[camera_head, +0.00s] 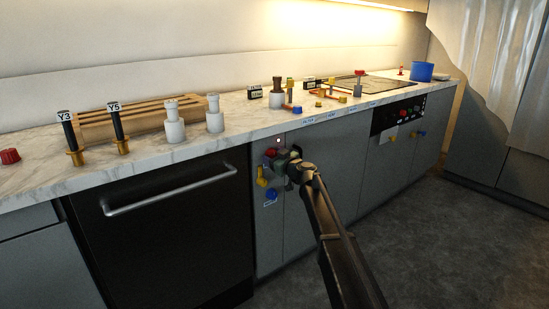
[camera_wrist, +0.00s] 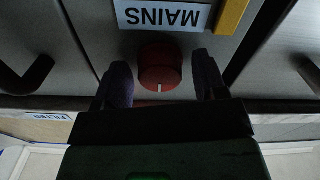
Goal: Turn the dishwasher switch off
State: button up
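A red round knob (camera_wrist: 160,65) with a short white mark on its lower edge shows in the wrist view, beside a white label reading MAINS (camera_wrist: 162,16), seen upside down. My gripper (camera_wrist: 164,85) is open, one finger on either side of the knob, with gaps showing. In the head view my gripper (camera_head: 288,160) is at the grey cabinet front right of the black dishwasher (camera_head: 170,230). A red knob (camera_head: 271,153) shows just left of it. I see no label naming a dishwasher switch.
A yellow handle (camera_wrist: 232,15) is near the knob; yellow (camera_head: 262,177) and blue (camera_head: 271,196) handles sit below in the head view. The floor in front is clear.

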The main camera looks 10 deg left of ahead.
jog(key=c, duration=0.8)
jog(key=shift+o, duration=0.2)
jog(key=shift+m, duration=0.4)
jog(key=m, duration=0.8)
jog(key=shift+s, duration=0.1)
jog(key=m, duration=0.4)
jog(key=shift+m, duration=0.3)
jog(key=m, duration=0.4)
jog(key=shift+m, duration=0.3)
